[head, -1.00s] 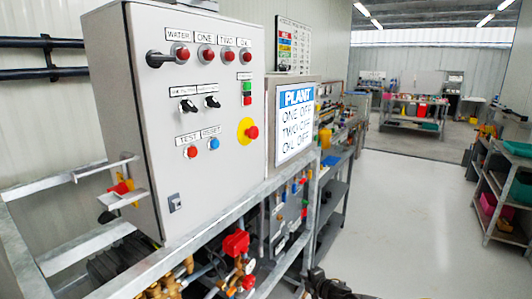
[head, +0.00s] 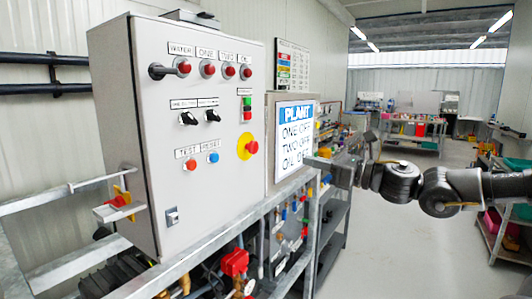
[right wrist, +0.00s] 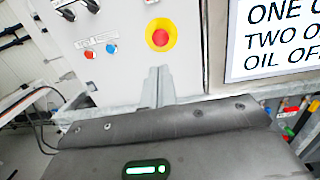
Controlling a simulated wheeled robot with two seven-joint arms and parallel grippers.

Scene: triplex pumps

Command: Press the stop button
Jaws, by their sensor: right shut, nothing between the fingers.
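The grey control box (head: 215,215) carries a red mushroom button (head: 252,147) on a yellow disc at its lower right. That button also shows in the right wrist view (right wrist: 159,37). Above it is a small pair, a green button (head: 247,103) over a red button (head: 247,115), with a label too small to read. My right gripper (head: 312,160) reaches in from the right, in front of the PLANT screen's lower right. In the right wrist view its fingers (right wrist: 157,72) are shut and empty, appearing just below the mushroom button and apart from it. My left gripper is not in view.
Lamps (head: 208,68), switches (head: 188,118), a red TEST button (head: 190,165) and a blue button (head: 213,158) share the box face. The PLANT screen (head: 297,135) stands beside it. A metal frame rail (head: 215,243) runs below. The floor at right is open.

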